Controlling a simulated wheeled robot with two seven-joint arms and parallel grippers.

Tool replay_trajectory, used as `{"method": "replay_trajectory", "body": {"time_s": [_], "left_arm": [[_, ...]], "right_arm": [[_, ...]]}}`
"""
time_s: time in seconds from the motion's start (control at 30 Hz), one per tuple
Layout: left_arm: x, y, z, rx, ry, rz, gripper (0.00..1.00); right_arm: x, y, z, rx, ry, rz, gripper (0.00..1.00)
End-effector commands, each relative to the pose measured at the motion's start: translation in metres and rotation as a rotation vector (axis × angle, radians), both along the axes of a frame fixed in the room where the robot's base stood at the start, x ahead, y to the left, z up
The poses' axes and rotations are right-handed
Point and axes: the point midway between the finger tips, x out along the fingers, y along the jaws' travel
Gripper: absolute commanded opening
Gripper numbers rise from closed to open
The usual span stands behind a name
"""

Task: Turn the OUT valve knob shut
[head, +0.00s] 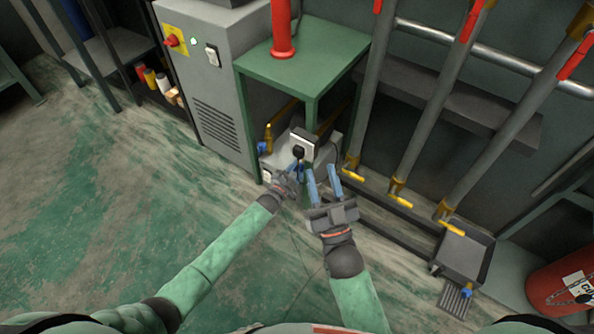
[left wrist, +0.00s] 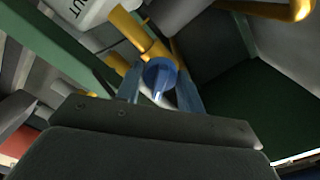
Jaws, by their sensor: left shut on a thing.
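The OUT valve knob (left wrist: 160,73) is blue and sits on a brass fitting (left wrist: 142,38) in the left wrist view. A white part with a partly visible "OUT" label (left wrist: 76,12) is above it. My left gripper (left wrist: 160,88) has its blue fingers on both sides of the knob and is shut on it. In the head view my left gripper (head: 296,170) is at the front of the grey recharge unit (head: 275,162), and the knob itself cannot be made out there. My right gripper (head: 321,172) is open and empty, just right of the left one.
A green table (head: 340,50) with a red cylinder (head: 283,40) stands over the unit. A grey cabinet (head: 215,85) is at its left. Pipes with yellow-handled valves (head: 398,200) stand at the right. Another blue knob (head: 262,148) is at the unit's left. The floor at left is clear.

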Motion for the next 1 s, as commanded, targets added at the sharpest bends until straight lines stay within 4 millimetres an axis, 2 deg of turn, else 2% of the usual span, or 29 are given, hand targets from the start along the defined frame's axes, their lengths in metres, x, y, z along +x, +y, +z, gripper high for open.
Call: {"method": "replay_trajectory", "body": {"time_s": [0.03,0.13,0.57,1.0], "left_arm": [[-0.001,0.001,-0.002,0.002,0.002,0.0,0.4],[-0.001,0.0,-0.002,0.002,0.002,0.0,0.58],[-0.001,0.0,-0.001,0.04,-0.027,-0.001,0.58],[0.0,0.0,-0.002,0.347,-0.239,0.0,0.58]], "right_arm": [[0.0,0.0,0.0,0.0,0.0,0.0,0.36],[0.0,0.0,0.0,0.0,-0.001,0.0,0.36],[-0.001,0.0,-0.001,0.002,-0.003,0.0,0.36],[-0.001,0.0,-0.014,0.001,-0.002,0.0,0.36]]}}
